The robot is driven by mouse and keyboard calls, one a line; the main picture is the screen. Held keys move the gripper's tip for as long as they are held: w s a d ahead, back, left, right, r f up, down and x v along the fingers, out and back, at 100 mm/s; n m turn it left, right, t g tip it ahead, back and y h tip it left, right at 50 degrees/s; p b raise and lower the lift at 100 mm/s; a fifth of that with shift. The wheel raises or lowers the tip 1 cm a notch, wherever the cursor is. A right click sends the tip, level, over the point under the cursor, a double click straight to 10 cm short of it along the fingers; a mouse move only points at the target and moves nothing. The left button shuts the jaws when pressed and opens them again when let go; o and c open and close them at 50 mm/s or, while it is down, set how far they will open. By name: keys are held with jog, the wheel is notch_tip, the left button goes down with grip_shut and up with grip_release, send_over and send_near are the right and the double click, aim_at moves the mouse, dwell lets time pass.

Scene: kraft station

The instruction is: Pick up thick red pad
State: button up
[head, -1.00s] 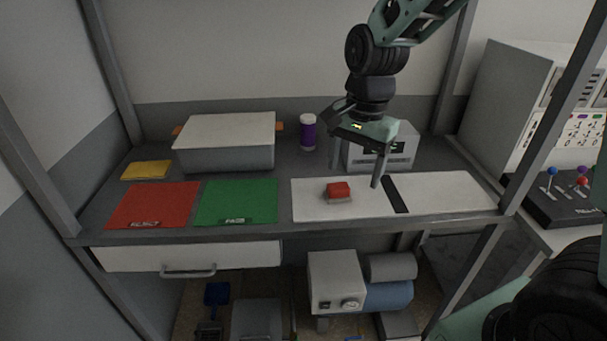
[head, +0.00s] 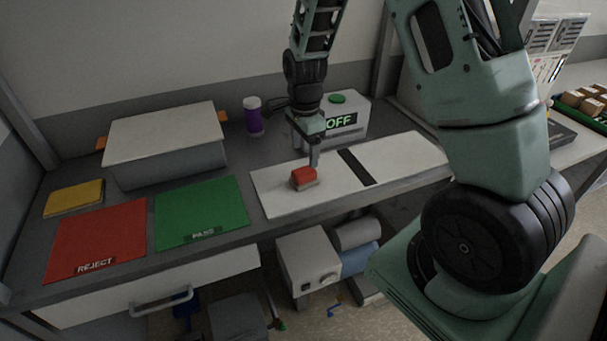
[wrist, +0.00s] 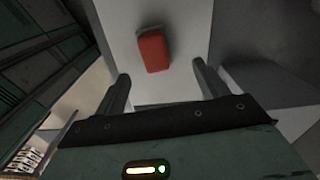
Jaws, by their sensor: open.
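The thick red pad (head: 303,176) is a small block with a red top and a grey underside. It lies on the white board (head: 405,154) at the front of the bench. My gripper (head: 306,153) is just behind the pad and above the board, pointing down. In the wrist view my gripper (wrist: 160,72) is open, with its two fingers spread apart. The pad (wrist: 153,52) shows ahead of the fingertips, roughly centred between them, and nothing is held. In the head view one finger partly hides the other.
A red REJECT mat (head: 98,238), a green PASS mat (head: 200,208) and a yellow pad (head: 73,198) lie to the left. A grey lidded box (head: 165,145), a purple bottle (head: 253,117) and a device reading OFF (head: 342,122) stand behind.

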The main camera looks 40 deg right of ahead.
aim_at(304, 171)
notch_tip(304, 171, down, 2)
jog(key=shift+f, duration=0.1)
jog(key=f, duration=0.1)
jog(key=f+p, duration=0.2)
jog(key=shift+s+a+f, duration=0.3)
jog(key=shift+s+f, duration=0.1)
jog(key=shift+f, duration=0.7)
jog(key=shift+c, duration=0.3)
jog(key=c, duration=1)
